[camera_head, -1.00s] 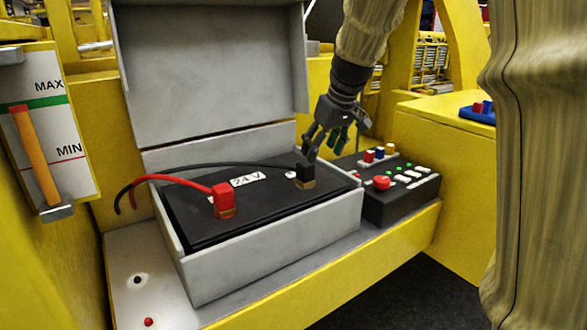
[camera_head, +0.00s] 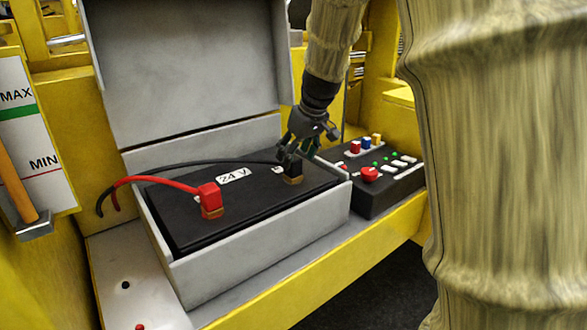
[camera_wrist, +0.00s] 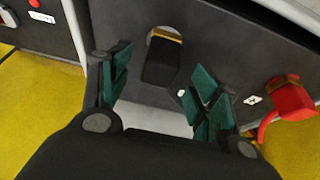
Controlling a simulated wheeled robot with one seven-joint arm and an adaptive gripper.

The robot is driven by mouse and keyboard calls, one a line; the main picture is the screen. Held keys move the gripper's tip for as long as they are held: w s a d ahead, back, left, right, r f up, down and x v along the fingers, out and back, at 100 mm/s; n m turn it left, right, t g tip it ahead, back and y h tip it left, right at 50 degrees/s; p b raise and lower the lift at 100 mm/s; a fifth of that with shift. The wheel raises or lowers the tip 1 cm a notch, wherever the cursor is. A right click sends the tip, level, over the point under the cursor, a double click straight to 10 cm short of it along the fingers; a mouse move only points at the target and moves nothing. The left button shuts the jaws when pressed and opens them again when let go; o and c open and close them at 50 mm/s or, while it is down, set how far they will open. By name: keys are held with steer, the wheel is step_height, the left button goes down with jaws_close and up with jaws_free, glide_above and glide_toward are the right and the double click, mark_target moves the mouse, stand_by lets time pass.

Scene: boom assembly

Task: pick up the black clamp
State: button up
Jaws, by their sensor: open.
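The black clamp (camera_head: 292,170) sits on a brass-coloured terminal on the battery (camera_head: 245,209), at its back right corner, with a black cable running left from it. In the wrist view the black clamp (camera_wrist: 161,62) lies ahead of the fingers, between their lines. My gripper (camera_head: 297,155) is just above and behind the clamp, partly overlapping it in the head view. In the wrist view my gripper (camera_wrist: 160,88) has its green-padded fingers apart, with nothing held. I cannot tell whether a finger touches the clamp.
A red clamp (camera_head: 210,199) with a red cable sits at the battery's left. The grey box (camera_head: 260,251) surrounds the battery, its lid (camera_head: 185,70) raised behind. A black control box (camera_head: 385,185) with buttons stands close at the right.

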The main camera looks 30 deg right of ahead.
mark_target(295, 158)
steer(key=shift+p+x, duration=0.65)
steer(key=shift+x, duration=1.4)
steer(key=c, duration=1.3)
jaws_close()
steer(key=shift+r, duration=0.15)
